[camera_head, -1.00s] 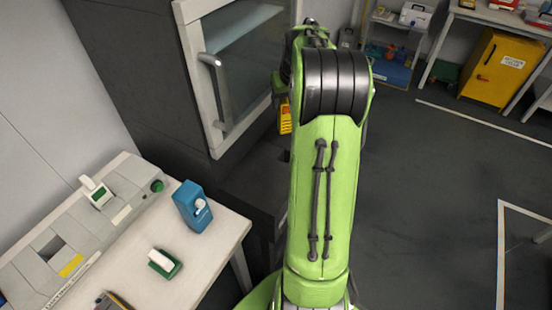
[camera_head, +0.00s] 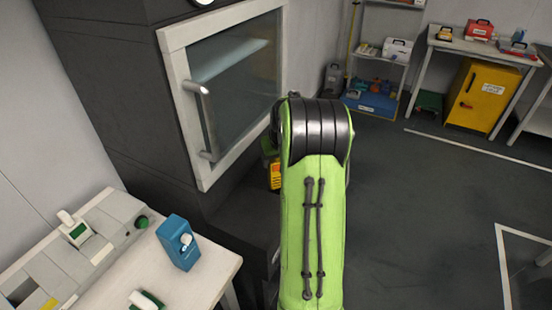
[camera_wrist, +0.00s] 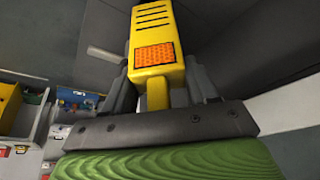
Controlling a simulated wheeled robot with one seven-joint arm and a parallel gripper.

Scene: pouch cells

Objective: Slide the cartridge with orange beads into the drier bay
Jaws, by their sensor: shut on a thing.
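A yellow cartridge (camera_wrist: 158,45) with a window of orange beads (camera_wrist: 155,57) and dark slots is held between the fingers of my gripper (camera_wrist: 160,90) in the wrist view. The fingers are shut on its narrow yellow handle. In the head view a small yellow and orange part of the cartridge (camera_head: 275,176) shows left of my green arm, which hides the gripper there. A grey panel (camera_head: 100,225) with a dark opening (camera_head: 22,290) lies on the bench at left. I cannot tell whether that opening is the drier bay.
A tall dark cabinet with a white-framed glass door (camera_head: 235,85) stands left of my arm, its handle (camera_head: 203,115) sticking out. Shelves and a yellow cabinet (camera_head: 482,95) are at the back right. The floor at right is clear.

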